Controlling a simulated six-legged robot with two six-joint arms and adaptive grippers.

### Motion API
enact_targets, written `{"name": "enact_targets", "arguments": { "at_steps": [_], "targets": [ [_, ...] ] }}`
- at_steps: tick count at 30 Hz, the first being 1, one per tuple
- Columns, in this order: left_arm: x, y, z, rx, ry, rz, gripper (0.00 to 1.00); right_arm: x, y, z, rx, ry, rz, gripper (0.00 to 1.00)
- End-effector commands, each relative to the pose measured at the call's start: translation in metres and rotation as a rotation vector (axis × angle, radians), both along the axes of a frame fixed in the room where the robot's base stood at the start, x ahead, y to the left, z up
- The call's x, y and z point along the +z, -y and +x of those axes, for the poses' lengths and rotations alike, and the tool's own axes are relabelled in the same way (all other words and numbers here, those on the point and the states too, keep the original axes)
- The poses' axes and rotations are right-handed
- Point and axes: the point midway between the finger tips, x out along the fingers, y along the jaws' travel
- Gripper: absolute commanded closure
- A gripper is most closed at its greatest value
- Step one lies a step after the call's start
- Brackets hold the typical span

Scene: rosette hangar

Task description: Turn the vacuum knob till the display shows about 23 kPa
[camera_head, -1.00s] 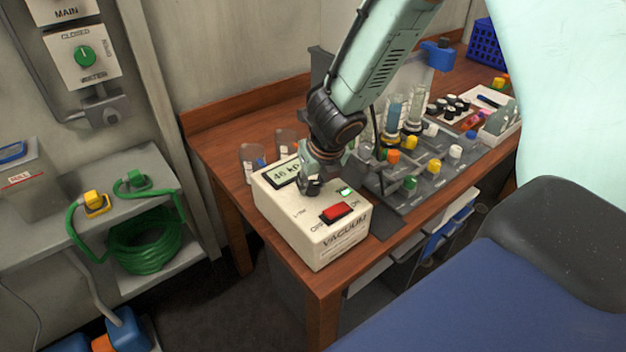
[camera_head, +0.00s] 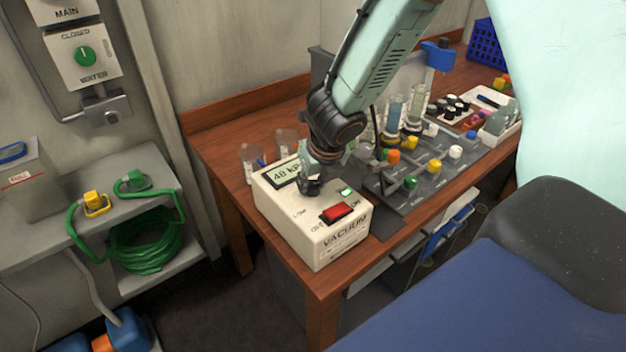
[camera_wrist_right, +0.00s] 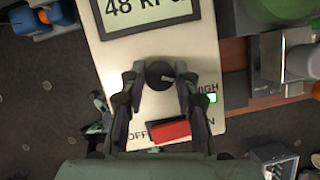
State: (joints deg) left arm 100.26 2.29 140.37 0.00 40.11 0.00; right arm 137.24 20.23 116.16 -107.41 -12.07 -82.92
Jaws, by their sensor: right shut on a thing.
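The white vacuum box (camera_head: 290,220) stands on the left end of the wooden bench. Its display (camera_head: 283,176) reads 48 kPa, and the display also shows in the wrist view (camera_wrist_right: 146,10). The black round vacuum knob (camera_wrist_right: 159,75) has a pale mark pointing right. My right gripper (camera_head: 309,188) reaches down over the box and mostly hides the knob in the head view. In the wrist view its fingers (camera_wrist_right: 160,88) stand on both sides of the knob, shut on it. A red switch (camera_head: 336,213) sits in front, by a lit green lamp (camera_head: 346,191). My left gripper is out of view.
Clear beakers (camera_head: 251,162) stand behind the box. A grey rack (camera_head: 425,172) with coloured caps stands close on the right, with tall glass cylinders (camera_head: 394,112) behind it. The bench's front edge (camera_head: 319,292) is near the box. A green hose coil (camera_head: 150,243) lies on a left shelf.

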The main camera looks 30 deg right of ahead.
Motion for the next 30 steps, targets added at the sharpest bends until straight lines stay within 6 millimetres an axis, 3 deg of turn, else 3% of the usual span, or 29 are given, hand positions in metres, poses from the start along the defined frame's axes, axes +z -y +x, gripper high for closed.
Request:
{"name": "enact_targets", "arguments": {
  "at_steps": [1,2,9,20,30],
  "targets": [
    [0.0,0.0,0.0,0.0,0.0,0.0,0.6,-0.001,-0.001,-0.002,0.0,-0.005,0.002,1.0],
    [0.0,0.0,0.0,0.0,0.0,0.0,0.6,-0.001,-0.001,-0.002,0.0,-0.005,0.002,0.68],
    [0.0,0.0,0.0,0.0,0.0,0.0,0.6,-0.001,0.0,-0.001,0.0,-0.003,0.0,0.48],
    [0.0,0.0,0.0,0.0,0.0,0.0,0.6,0.002,0.0,-0.001,0.0,0.0,0.0,0.46],
    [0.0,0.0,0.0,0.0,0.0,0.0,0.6,0.041,-0.002,-0.015,-0.003,0.004,0.002,0.46]
  ]
}}
